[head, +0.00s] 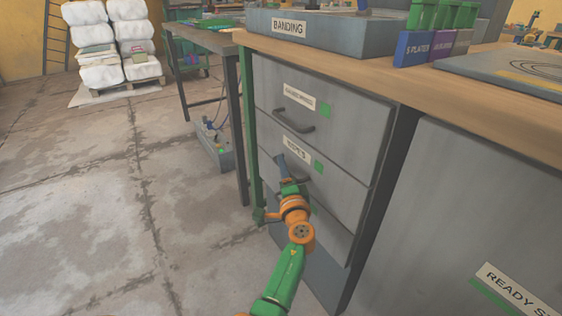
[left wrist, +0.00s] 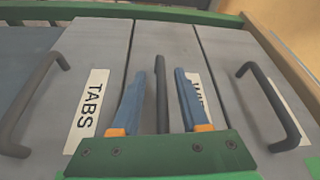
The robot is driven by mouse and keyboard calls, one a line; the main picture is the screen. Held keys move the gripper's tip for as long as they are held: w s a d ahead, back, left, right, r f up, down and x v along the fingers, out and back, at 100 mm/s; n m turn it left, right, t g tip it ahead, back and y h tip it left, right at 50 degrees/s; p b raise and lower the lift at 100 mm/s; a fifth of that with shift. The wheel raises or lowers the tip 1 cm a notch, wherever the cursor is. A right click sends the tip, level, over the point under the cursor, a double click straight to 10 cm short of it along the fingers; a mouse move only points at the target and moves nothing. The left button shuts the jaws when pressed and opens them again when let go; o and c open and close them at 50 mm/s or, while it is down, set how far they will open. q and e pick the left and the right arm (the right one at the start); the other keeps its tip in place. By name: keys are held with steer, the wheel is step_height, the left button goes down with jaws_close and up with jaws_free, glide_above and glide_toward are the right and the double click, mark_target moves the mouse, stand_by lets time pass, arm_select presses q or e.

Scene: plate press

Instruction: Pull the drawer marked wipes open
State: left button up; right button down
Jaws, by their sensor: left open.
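The wipes drawer (head: 345,192) is the grey middle drawer of the cabinet, with a white label (head: 296,149) and a green square on its front. It looks shut, flush with its neighbours. Its dark bar handle (left wrist: 161,92) stands between the two blue fingers of my left gripper (left wrist: 161,100) in the left wrist view. The fingers are open, one on each side of the bar, with visible gaps. The right-hand finger hides part of the label. In the head view my left gripper (head: 287,170) is at the drawer front and hides much of the handle. My right gripper is not in view.
The upper drawer (head: 350,115) has its own bar handle (head: 292,121). The drawer marked TABS (left wrist: 60,85) and its handle (left wrist: 30,105) lie on the other side. A wooden worktop (head: 400,85) overhangs above. The concrete floor (head: 100,220) to the left is clear.

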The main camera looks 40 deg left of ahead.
arm_select(q)
steer(key=shift+d, duration=0.1)
jaws_close()
stand_by(1.4)
